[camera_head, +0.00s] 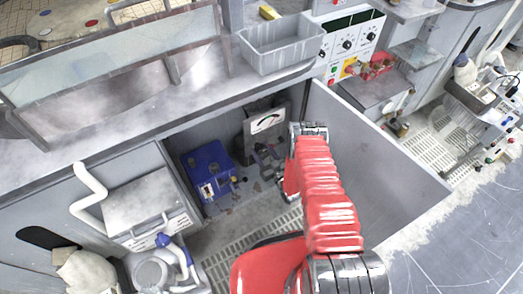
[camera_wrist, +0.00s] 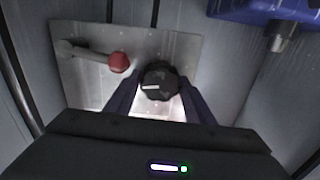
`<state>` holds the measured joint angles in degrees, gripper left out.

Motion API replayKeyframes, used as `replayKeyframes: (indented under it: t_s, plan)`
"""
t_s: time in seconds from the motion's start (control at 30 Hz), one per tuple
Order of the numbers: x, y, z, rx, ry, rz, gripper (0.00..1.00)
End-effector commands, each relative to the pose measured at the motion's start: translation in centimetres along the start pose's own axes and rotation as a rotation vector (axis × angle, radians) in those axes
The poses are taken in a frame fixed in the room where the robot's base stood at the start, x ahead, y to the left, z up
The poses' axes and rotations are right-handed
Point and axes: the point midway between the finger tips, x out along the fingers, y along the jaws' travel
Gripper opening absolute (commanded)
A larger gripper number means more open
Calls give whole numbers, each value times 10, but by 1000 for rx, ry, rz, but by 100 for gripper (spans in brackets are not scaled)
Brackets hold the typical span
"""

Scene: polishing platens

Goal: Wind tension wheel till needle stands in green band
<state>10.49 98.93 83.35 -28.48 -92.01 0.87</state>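The tension wheel (camera_wrist: 158,86) is a dark, many-sided knob with a pale mark, on a light metal plate (camera_wrist: 185,50) in the wrist view. My gripper (camera_wrist: 160,80) has one finger on each side of the wheel; whether the fingertips press on it or stand slightly apart I cannot tell. In the head view a white dial (camera_head: 265,122) with coloured marks sits on a grey box inside the open bay. Its needle is too small to read against the green band. My red arm reaches down into the bay and its end hides the wheel there.
A red-ended lever (camera_wrist: 118,62) stands left of the wheel on the same plate. A blue unit (camera_head: 208,172) is left of the dial box, with a blue body (camera_wrist: 255,8) at upper right in the wrist view. Grey bay panels (camera_head: 375,160) close in the arm's right side.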

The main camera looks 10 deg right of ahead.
Motion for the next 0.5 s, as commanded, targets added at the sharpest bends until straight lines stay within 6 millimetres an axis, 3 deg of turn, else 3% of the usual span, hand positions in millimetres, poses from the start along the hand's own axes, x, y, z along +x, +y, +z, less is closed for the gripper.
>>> replayKeyframes:
  t_s: [0.37, 0.5]
  plan:
    - [0, 0, 0, 0, 0, 0, 22]
    - [0, 1, 0, -2, 0, 1, 20]
